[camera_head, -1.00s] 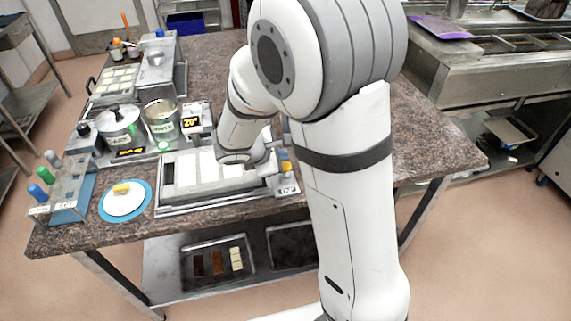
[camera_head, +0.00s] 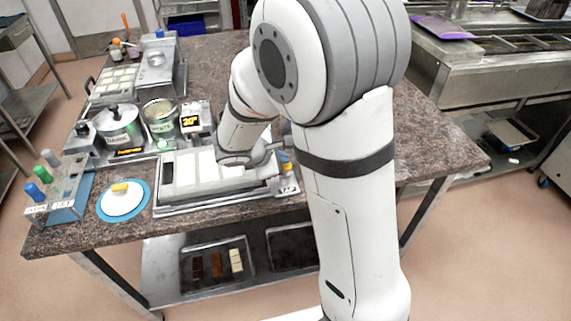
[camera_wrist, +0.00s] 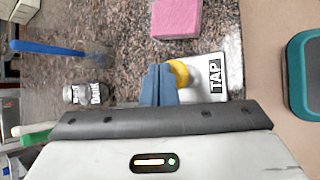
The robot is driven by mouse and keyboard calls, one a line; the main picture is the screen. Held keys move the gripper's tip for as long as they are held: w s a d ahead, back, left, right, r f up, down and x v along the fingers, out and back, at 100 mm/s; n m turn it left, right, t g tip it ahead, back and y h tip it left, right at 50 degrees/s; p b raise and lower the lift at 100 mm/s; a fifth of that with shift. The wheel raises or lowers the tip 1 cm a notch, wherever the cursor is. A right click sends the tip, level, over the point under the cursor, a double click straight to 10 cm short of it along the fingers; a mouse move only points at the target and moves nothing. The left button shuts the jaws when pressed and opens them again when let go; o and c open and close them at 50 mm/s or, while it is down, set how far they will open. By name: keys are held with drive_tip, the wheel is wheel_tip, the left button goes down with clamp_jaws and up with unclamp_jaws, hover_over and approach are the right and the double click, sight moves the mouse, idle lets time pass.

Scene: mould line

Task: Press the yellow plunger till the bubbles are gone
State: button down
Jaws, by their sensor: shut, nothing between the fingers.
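The yellow plunger (camera_wrist: 180,72) shows as a round yellow top on the white block labelled TAP (camera_wrist: 216,80) in the wrist view. My gripper (camera_wrist: 160,70) has its blue-grey fingers shut and empty, just left of the plunger and overlapping its edge in the picture. I cannot tell whether they touch it. In the head view the TAP block (camera_head: 289,190) stands at the right end of the mould tray (camera_head: 200,207), and my arm hides much of the fingers. No bubbles can be made out.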

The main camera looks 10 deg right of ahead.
drive_tip(key=shift+f+b, duration=0.8)
idle(0.5)
idle(0.4)
drive_tip(key=shift+r+p, duration=0.95)
drive_tip(key=shift+r, duration=0.4)
drive_tip(key=shift+r, duration=0.1)
wheel_tip(320, 180, up, 5)
drive_tip(key=p, duration=0.3)
drive_tip(key=shift+p, duration=0.35)
